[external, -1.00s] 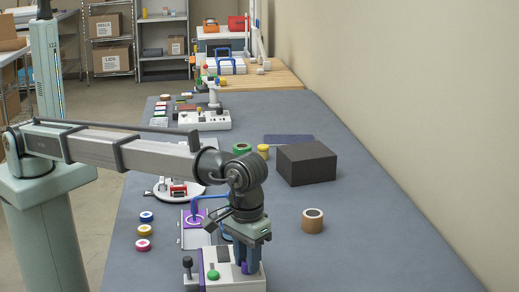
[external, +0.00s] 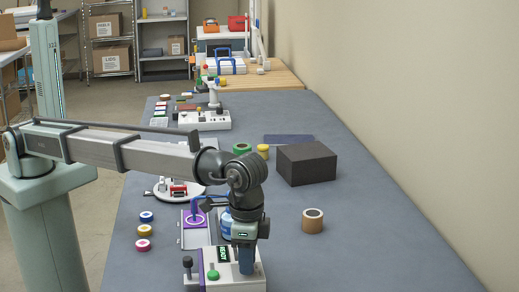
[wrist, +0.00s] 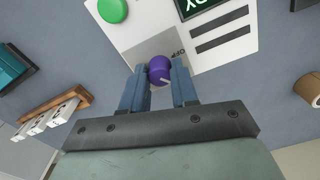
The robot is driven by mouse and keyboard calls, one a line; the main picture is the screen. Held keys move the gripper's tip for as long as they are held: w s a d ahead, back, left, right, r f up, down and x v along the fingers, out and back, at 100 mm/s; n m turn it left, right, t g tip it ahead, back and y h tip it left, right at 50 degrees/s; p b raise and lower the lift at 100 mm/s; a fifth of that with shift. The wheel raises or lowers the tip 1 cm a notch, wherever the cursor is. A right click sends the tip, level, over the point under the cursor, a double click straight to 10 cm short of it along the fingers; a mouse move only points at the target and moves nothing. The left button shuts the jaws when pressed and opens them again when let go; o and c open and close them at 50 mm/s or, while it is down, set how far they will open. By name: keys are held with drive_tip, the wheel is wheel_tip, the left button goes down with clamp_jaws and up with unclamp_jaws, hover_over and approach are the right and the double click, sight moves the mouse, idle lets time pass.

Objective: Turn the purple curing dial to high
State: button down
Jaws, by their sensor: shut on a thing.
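The purple curing dial (wrist: 160,70) sits on the white panel of a control box (external: 210,255), with its white pointer line visible in the wrist view. Lettering that looks like "OFF" is printed beside it on a grey patch. My gripper (wrist: 160,82) is shut on the dial, one blue-grey finger on each side. In the external view my gripper (external: 246,268) points down at the box's right part and hides the dial. I cannot tell which setting the pointer marks.
A tape roll (external: 312,221) and a black block (external: 306,163) stand to the right. Small coloured rolls (external: 145,230) lie left.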

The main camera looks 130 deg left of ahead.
drive_tip(key=m, duration=0.5)
drive_tip(key=shift+m, duration=2.5)
drive_tip(key=c, duration=0.9)
unclamp_jaws()
drive_tip(key=shift+o, duration=0.2)
wheel_tip(320, 180, up, 14)
drive_tip(key=shift+f, duration=0.1)
